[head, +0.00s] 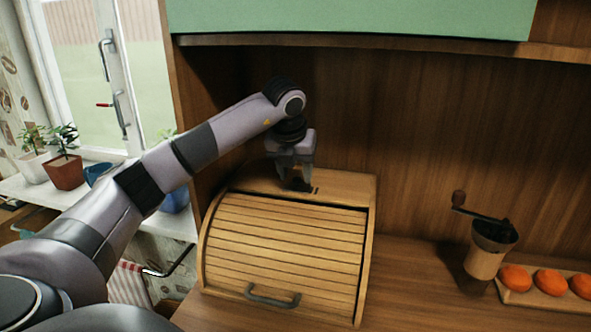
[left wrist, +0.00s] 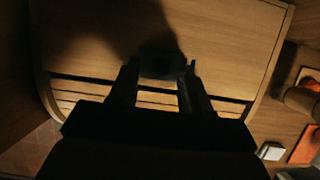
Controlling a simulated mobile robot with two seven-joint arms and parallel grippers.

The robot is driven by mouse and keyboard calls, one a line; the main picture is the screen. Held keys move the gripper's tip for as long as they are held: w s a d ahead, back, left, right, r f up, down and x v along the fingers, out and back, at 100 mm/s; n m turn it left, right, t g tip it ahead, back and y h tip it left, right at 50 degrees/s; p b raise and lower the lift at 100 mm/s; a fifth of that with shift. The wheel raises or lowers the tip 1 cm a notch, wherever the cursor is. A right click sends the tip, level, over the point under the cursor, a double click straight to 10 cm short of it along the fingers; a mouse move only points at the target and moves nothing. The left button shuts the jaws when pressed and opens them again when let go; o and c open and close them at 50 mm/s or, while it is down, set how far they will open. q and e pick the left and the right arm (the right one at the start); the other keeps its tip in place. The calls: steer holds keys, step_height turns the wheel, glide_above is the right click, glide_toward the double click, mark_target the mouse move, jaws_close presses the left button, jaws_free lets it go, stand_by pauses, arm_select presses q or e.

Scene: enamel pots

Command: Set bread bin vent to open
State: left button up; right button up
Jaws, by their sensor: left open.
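The wooden bread bin (head: 285,245) stands on the counter with its slatted roll front down and a grey handle low on it. My left gripper (head: 297,186) reaches down to the bin's flat top, fingers apart. A small dark piece of the vent (head: 316,190) shows on the top just right of the fingers; the rest is hidden. In the left wrist view the two fingers (left wrist: 161,72) stand apart over the bin top (left wrist: 225,40), with a dark, shadowed shape between them. I cannot tell the vent's setting or whether the fingers touch it. My right gripper is not in view.
A hand grinder (head: 487,248) and a board (head: 535,300) with orange round items (head: 551,282) stand right of the bin. A green cabinet (head: 350,18) hangs above. Potted plants (head: 66,170) stand on the sill at left. Counter between bin and grinder is clear.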

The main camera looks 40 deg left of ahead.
arm_select(q)
steer(key=shift+w+f, duration=0.1)
steer(key=shift+f, duration=0.15)
jaws_close()
steer(key=shift+s+a, duration=0.45)
steer(key=shift+a, duration=0.4)
jaws_free()
